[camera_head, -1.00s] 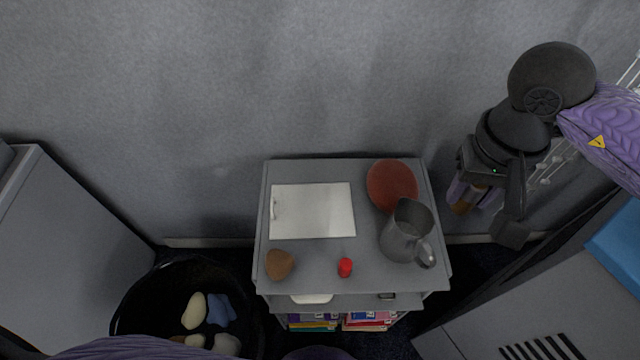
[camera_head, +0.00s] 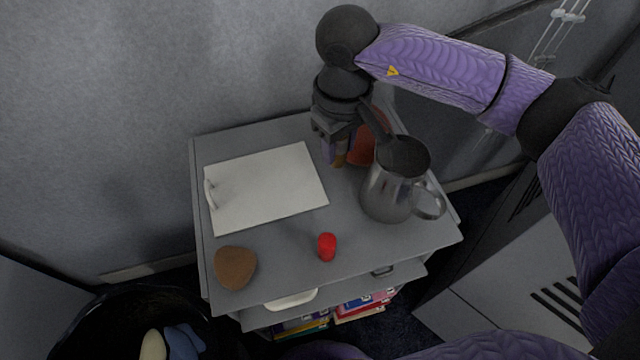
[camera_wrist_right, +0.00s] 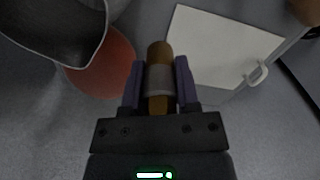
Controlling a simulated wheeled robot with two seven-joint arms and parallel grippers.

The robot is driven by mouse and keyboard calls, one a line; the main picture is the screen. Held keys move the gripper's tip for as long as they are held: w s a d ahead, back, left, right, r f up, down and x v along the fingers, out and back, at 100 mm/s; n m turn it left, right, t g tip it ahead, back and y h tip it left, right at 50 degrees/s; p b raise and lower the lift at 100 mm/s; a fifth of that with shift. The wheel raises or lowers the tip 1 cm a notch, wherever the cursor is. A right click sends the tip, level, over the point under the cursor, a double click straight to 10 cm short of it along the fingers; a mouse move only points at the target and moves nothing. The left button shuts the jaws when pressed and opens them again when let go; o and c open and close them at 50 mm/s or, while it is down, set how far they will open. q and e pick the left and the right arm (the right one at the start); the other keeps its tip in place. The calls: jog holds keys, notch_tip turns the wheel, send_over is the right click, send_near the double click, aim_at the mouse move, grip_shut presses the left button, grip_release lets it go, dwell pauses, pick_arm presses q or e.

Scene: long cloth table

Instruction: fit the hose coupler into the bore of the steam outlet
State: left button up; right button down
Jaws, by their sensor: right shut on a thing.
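My right gripper (camera_head: 340,150) hangs above the back of the small grey cart, left of the metal pitcher. It is shut on a short cylinder with a brown end, a grey band and an orange-yellow part, which I take to be the hose coupler (camera_head: 341,158). In the right wrist view the coupler (camera_wrist_right: 160,62) sits between the two purple fingers (camera_wrist_right: 160,88), its brown end pointing away from the palm. I cannot make out a steam outlet or its bore in either view. My left gripper is not in view.
The cart top (camera_head: 285,245) carries a white clipboard (camera_head: 265,185), a metal pitcher (camera_head: 388,190), a red round dish (camera_head: 366,148) partly hidden behind my gripper, a red cylinder (camera_head: 327,247) and a brown lump (camera_head: 235,268). A black bin (camera_head: 100,320) stands lower left.

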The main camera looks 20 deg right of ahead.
aim_at(335, 192)
notch_tip(335, 192, down, 9)
jog(key=b, duration=0.2)
jog(key=shift+r+b, duration=0.15)
jog(key=shift+b, duration=0.25)
jog(key=shift+r, duration=0.15)
jog(key=shift+c, duration=1.7)
grip_release()
